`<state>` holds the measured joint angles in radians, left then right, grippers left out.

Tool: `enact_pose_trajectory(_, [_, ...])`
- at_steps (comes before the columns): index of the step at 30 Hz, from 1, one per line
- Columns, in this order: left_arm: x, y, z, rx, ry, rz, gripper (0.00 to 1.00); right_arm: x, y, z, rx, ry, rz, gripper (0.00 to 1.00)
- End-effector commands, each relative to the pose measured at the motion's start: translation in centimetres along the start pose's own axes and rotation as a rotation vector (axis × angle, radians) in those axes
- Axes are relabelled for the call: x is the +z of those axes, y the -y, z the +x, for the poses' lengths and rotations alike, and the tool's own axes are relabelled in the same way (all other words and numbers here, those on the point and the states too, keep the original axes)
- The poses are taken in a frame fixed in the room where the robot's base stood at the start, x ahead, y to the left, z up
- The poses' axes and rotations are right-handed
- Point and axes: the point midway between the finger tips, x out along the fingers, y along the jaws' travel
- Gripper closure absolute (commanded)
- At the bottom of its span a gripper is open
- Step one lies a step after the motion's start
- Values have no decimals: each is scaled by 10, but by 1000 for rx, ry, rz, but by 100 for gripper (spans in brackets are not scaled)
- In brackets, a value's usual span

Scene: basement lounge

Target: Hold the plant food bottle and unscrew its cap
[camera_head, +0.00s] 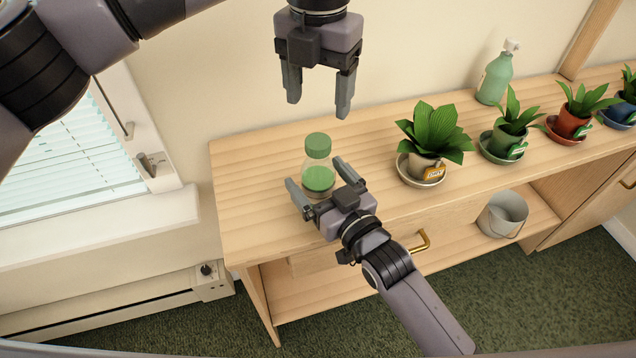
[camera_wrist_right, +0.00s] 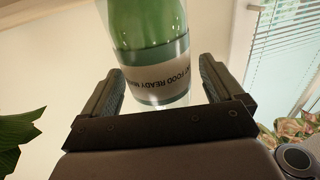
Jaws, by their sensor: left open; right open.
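The plant food bottle (camera_head: 318,178) stands upright on the wooden cabinet top, clear with green contents and a green cap (camera_head: 317,145) on it. My right gripper (camera_head: 320,180) is open, its two fingers on either side of the bottle's lower body. In the right wrist view the bottle (camera_wrist_right: 150,40) with its label lies between the open fingers of the right gripper (camera_wrist_right: 172,90); a gap shows beside the fingers. My left gripper (camera_head: 318,100) is open and empty, pointing down above the cap and apart from it.
The wooden cabinet (camera_head: 260,215) carries a row of potted plants to the right, the nearest in a beige pot (camera_head: 425,165) on a saucer. A bucket (camera_head: 503,215) sits on the lower shelf. A window (camera_head: 60,160) is at left.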

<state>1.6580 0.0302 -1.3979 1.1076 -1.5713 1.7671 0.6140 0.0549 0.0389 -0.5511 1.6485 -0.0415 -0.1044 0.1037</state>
Motion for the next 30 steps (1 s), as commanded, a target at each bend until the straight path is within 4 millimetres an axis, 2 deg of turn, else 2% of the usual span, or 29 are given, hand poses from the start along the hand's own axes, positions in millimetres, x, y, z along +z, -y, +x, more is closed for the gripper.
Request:
enact_pose_trajectory(11, [0, 0, 0, -1, 0, 0, 31, 0, 0, 6, 0, 0, 0, 6])
enact_pose_trajectory(18, [0, 0, 0, -1, 0, 0, 31, 0, 0, 5, 0, 0, 0, 84])
enact_pose_trajectory(20, [0, 0, 0, -1, 0, 1, 31, 0, 0, 5, 0, 0, 0, 100])
enact_pose_trajectory(26, [0, 0, 0, -1, 0, 88, 31, 0, 0, 5, 0, 0, 0, 100])
enact_pose_trajectory(30, [0, 0, 0, -1, 0, 264, 31, 0, 0, 5, 0, 1, 0, 100])
